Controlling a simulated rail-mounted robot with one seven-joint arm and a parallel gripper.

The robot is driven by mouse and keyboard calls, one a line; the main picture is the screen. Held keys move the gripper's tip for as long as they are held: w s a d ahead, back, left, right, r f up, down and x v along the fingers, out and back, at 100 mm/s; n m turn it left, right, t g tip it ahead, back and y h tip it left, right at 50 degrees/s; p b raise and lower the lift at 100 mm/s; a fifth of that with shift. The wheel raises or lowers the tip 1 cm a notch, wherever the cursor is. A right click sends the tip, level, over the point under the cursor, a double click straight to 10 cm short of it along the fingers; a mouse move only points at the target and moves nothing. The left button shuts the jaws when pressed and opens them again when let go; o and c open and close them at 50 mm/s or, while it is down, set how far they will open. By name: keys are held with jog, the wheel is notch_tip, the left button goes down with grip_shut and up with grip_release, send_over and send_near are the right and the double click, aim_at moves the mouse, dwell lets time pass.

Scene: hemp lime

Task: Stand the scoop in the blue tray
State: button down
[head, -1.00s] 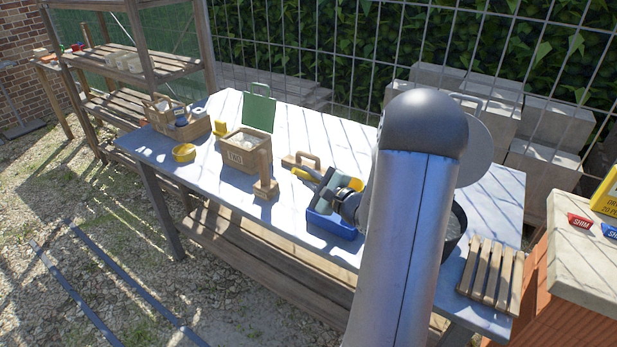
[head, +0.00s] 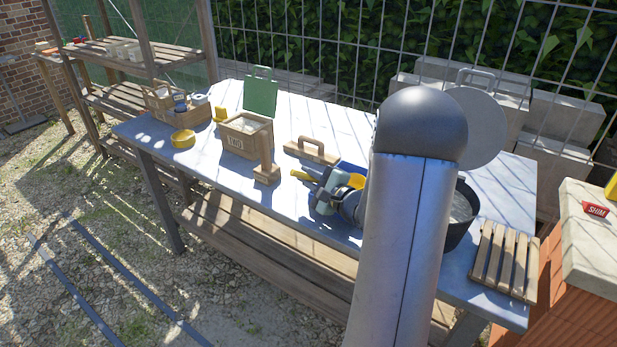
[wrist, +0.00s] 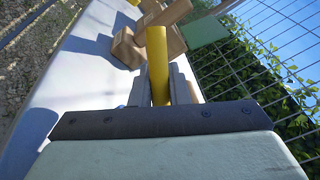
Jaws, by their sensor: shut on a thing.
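The scoop (head: 303,175) shows as a yellow handle end to the left of my gripper, with more yellow to its right. My gripper (head: 319,183) is shut on the scoop, low over the table and pointing left. In the wrist view, the yellow handle (wrist: 157,60) runs forward between the two fingers. The blue tray (head: 351,167) shows only as a small blue piece just behind my gripper. My gripper and arm hide most of it. I cannot tell whether the scoop touches the tray.
A dark bucket (head: 461,222) and a slatted rack (head: 504,262) are on the right.

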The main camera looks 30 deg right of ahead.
dwell(0.3)
jog(key=c, duration=0.7)
grip_release()
jog(key=shift+c, duration=0.2)
jog(key=shift+s, duration=0.1)
jog(key=shift+s+d+b, duration=0.25)
jog(key=shift+s+b, duration=0.05)
jog(key=shift+s, duration=1)
jog(key=shift+s+d+b, duration=0.2)
jog(key=shift+s+b, duration=0.15)
jog(key=shift+s, duration=0.9)
jog(key=shift+s+d+b, duration=0.25)
jog(key=shift+s+b, duration=0.05)
jog(key=shift+s, duration=1)
